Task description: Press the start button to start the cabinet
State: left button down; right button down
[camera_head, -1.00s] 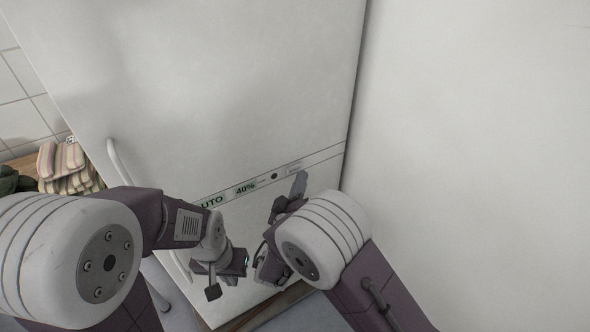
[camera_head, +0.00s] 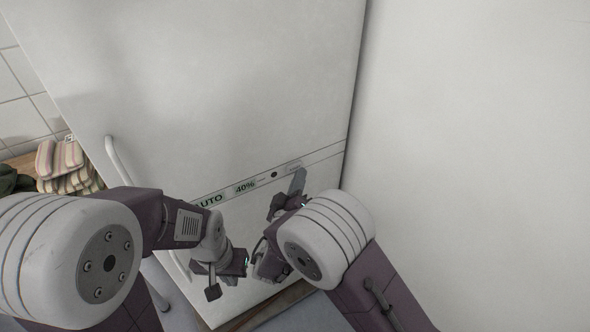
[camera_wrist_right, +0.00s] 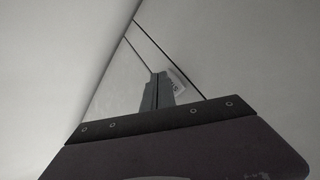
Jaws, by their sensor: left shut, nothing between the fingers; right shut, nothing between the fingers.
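The white cabinet (camera_head: 230,90) fills the middle of the head view. Its control strip shows an "AUTO" display, a "40%" display (camera_head: 245,187), a round dark spot (camera_head: 274,174) and a small pale label or button (camera_head: 293,166). I cannot read which is the start button. My right gripper (camera_head: 298,181) is shut and empty, its tips just below the pale label. In the right wrist view, the shut fingers (camera_wrist_right: 157,90) are beside a pale label with print (camera_wrist_right: 175,81), partly covering it. I cannot tell whether they touch the cabinet. My left gripper (camera_head: 212,292) is shut and empty, low before the cabinet.
A vertical white handle (camera_head: 125,165) is on the cabinet's left side. Striped folded cloths (camera_head: 62,165) lie on a wooden surface at the left. A plain white wall (camera_head: 480,140) stands close on the right.

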jog(key=shift+w, duration=0.1)
jog(key=shift+w+a+b, duration=0.3)
jog(key=shift+b, duration=0.05)
dwell(0.6)
dwell(0.4)
jog(key=shift+s+d+b, duration=0.45)
jog(key=shift+s+b, duration=0.05)
jog(key=shift+s, duration=0.15)
